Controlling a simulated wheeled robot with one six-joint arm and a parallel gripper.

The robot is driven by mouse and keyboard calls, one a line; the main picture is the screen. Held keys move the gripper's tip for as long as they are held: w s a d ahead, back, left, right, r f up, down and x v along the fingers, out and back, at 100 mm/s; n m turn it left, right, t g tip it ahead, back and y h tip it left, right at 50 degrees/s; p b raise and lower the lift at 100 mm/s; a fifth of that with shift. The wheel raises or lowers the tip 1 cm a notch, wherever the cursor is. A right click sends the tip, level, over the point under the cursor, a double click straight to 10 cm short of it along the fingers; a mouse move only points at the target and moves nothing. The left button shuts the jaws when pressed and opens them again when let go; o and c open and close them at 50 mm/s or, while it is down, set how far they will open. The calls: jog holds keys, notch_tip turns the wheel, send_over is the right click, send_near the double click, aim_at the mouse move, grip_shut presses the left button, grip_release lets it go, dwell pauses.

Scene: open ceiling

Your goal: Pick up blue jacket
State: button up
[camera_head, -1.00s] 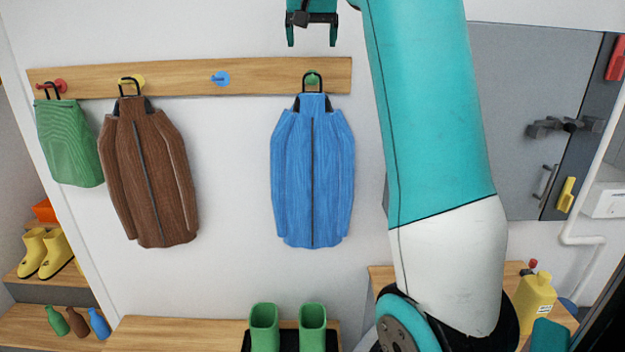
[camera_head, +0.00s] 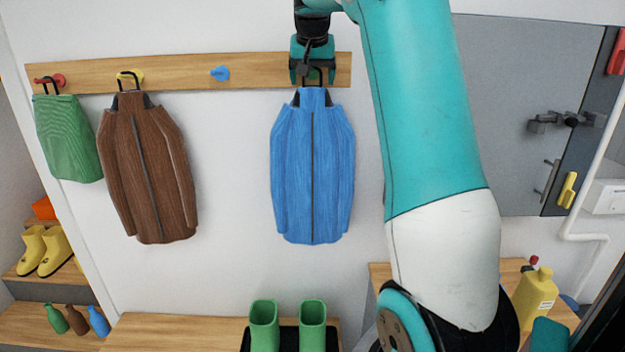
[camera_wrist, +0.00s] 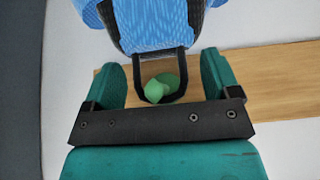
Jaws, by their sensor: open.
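The blue jacket (camera_head: 312,170) hangs upright by its black loop from the green hook at the right end of the wooden rack. My gripper (camera_head: 312,78) is at the top of the jacket, in front of the loop. In the wrist view my gripper (camera_wrist: 165,75) is open, with one teal finger on each side of the black loop (camera_wrist: 183,70) and the green hook (camera_wrist: 163,87). The jacket's collar (camera_wrist: 150,20) shows past the fingertips.
The wooden rack (camera_head: 180,75) also holds a brown jacket (camera_head: 148,165) and a green bag (camera_head: 68,138). The blue hook (camera_head: 220,74) is empty. Green boots (camera_head: 264,325) stand below the blue jacket. A grey cabinet (camera_head: 510,90) is at the right.

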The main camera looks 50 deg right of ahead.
jog(key=shift+c, duration=0.2)
jog(key=shift+r, duration=0.1)
jog(key=c, duration=1.3)
jog(key=shift+o, duration=0.2)
jog(key=shift+r, duration=0.1)
